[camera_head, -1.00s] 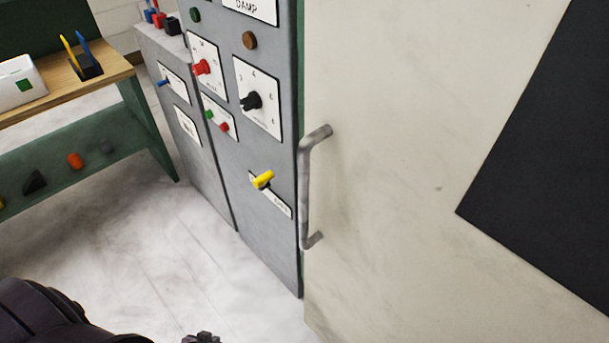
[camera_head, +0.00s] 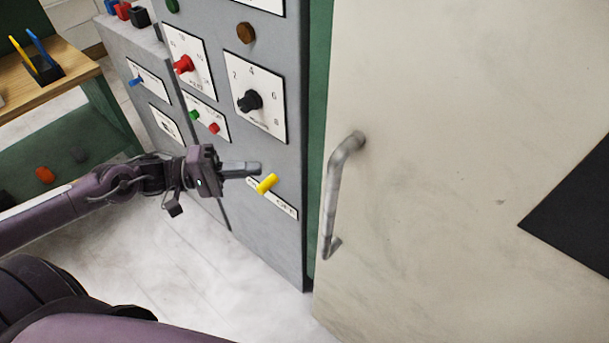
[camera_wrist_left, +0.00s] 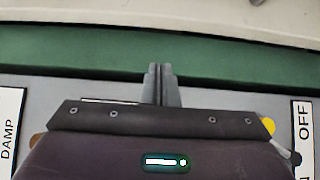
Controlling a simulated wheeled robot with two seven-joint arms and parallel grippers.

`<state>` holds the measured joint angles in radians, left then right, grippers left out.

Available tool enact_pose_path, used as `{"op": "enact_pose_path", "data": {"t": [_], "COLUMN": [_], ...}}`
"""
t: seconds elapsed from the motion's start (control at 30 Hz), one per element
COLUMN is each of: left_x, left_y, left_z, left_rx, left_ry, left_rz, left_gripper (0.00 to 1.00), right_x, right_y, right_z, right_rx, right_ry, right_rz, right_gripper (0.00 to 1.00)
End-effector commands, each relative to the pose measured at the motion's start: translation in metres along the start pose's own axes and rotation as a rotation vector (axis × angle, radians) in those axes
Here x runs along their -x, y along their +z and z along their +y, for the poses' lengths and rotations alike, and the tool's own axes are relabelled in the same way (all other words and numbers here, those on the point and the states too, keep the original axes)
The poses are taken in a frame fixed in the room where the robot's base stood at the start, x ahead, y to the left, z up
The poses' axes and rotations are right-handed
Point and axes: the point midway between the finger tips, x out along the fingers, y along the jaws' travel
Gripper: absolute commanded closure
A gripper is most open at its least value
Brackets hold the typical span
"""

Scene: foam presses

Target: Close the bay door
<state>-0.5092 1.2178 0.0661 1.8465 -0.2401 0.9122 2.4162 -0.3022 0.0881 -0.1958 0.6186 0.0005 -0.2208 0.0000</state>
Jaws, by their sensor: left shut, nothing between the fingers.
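The bay door (camera_head: 430,110) is a large off-white panel at the right of the head view. It stands ajar, with a green strip showing between it and the grey control panel. Its grey bar handle (camera_head: 338,195) is upright near the door's left edge. My left gripper (camera_head: 257,168) is shut and empty, left of the handle and in front of the grey panel, by the yellow switch (camera_head: 267,184). In the left wrist view the shut fingers (camera_wrist_left: 160,70) point at the green strip, with the door's pale edge (camera_wrist_left: 200,12) beyond. My right gripper is out of view.
The grey control panel (camera_head: 225,50) carries a black dial (camera_head: 250,101), a red knob (camera_head: 183,65) and several small switches. A wooden-topped bench (camera_head: 70,75) stands at the left. A black sheet (camera_head: 580,210) is on the door. The pale floor (camera_head: 190,285) is clear.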

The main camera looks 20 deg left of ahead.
Motion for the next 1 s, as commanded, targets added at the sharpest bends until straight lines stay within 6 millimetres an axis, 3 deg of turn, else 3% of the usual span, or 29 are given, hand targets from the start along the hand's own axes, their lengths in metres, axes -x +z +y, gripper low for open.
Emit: {"op": "enact_pose_path", "data": {"t": [0.6,0.7,1.0], "left_x": [-0.086,-0.098,-0.113], "left_y": [-0.002,0.012,0.027], "left_z": [0.002,0.003,0.0], "left_rx": [-0.006,-0.002,-0.004], "left_ry": [0.003,0.001,-0.001], "left_rz": [0.003,0.002,0.004], "left_gripper": [1.0,1.0,1.0], "right_x": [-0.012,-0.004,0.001], "right_y": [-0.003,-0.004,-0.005], "right_z": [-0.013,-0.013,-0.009], "right_rx": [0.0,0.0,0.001], "right_ry": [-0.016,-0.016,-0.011], "right_rz": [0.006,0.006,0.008], "right_gripper": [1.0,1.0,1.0]}}
